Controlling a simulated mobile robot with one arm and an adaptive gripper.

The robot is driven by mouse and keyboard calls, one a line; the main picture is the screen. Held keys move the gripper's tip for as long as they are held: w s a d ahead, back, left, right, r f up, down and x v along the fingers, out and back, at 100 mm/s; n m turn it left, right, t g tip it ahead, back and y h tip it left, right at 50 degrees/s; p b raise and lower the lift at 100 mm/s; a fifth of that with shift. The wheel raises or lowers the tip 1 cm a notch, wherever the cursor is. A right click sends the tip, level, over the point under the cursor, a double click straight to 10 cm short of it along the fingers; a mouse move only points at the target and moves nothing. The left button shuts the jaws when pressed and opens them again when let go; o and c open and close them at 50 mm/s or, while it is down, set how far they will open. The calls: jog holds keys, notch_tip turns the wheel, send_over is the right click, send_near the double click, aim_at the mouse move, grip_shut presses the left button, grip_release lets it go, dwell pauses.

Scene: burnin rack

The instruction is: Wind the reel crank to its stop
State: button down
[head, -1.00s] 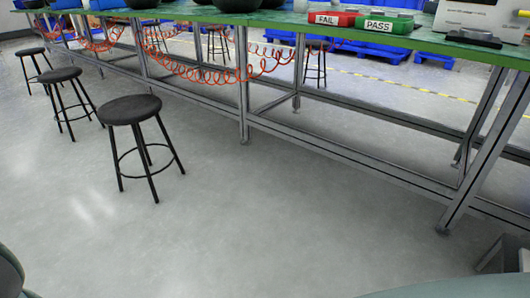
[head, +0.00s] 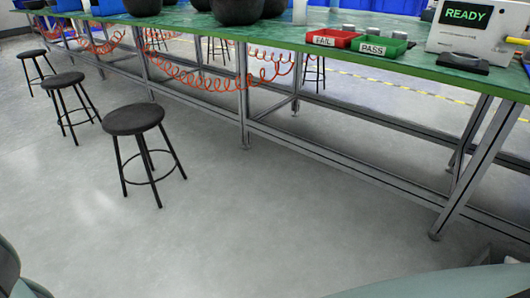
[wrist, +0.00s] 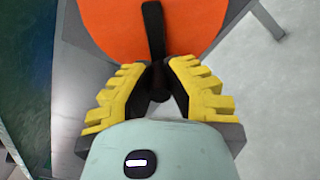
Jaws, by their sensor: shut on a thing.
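In the wrist view, the orange reel (wrist: 122,25) fills the top middle. A black crank arm (wrist: 154,32) runs down across its face to a dark knob (wrist: 155,78). My gripper (wrist: 157,78) has yellow ribbed fingers on both sides of this knob and is shut on it. The reel and my gripper do not show in the head view.
In the head view, a long green workbench (head: 330,58) carries a red FAIL bin (head: 332,39), a green PASS bin (head: 376,47) and a tester reading READY (head: 466,15). Black stools (head: 134,118) stand at left. Grey floor (head: 290,220) in front is open.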

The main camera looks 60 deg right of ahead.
jog(key=m+p, duration=0.1)
jog(key=r+m+p, duration=0.1)
jog(key=m+p, duration=0.1)
jog(key=r+m+p, duration=0.1)
jog(key=shift+s+r+m+p, duration=0.2)
jog(key=shift+s+m+p, duration=0.1)
jog(key=shift+m, duration=0.1)
jog(key=r+m+p, duration=0.1)
jog(key=m+p, duration=0.1)
jog(key=r+m+p, duration=0.1)
jog(key=m+p, duration=0.1)
jog(key=p, duration=0.1)
jog(key=shift+s+m, duration=0.1)
jog(key=shift+m, duration=0.2)
jog(key=m+p, duration=0.1)
jog(key=r+m+p, duration=0.1)
jog(key=m+p, duration=0.2)
jog(key=shift+w+r, duration=0.15)
jog(key=shift+w, duration=0.15)
jog(key=shift+w+r+m+p, duration=0.2)
jog(key=shift+m+p, duration=0.5)
jog(key=shift+m, duration=0.4)
jog(key=c, duration=1.2)
grip_release()
jog(key=shift+w, duration=0.1)
jog(key=shift+o, duration=1.4)
jog(key=shift+d, duration=0.1)
